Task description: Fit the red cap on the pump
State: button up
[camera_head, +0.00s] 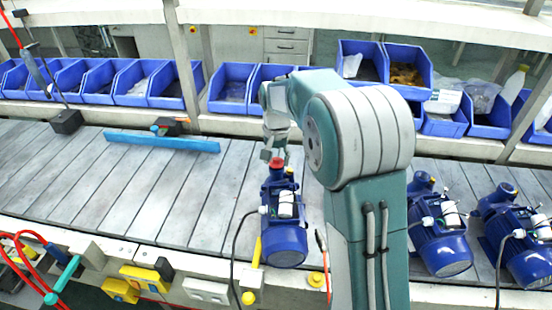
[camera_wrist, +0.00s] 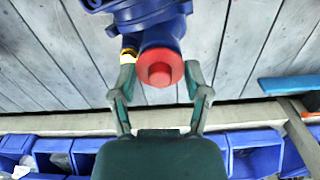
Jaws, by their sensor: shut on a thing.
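A blue pump (camera_head: 284,228) stands on the slatted line in front of my arm in the head view. The red cap (camera_head: 277,163) is at the pump's far end, just below my gripper (camera_head: 274,150). In the wrist view the red cap (camera_wrist: 160,67) lies between the two fingers of my gripper (camera_wrist: 160,88), which are shut on it. The cap is lined up over the end of the blue pump (camera_wrist: 155,30). I cannot tell whether it is seated or just held against the pump. A brass-coloured fitting (camera_wrist: 128,55) shows beside the cap.
Two more blue pumps (camera_head: 438,235) (camera_head: 518,240) stand at the right. A blue bar (camera_head: 162,141) lies on the slats at the left. Blue bins (camera_head: 232,88) line the back.

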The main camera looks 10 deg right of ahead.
jog(key=shift+f, duration=0.4)
dwell(0.5)
jog(key=o, duration=0.8)
jog(key=shift+r, duration=3)
notch_tip(320, 180, up, 12)
jog(key=shift+w+a+f, duration=0.1)
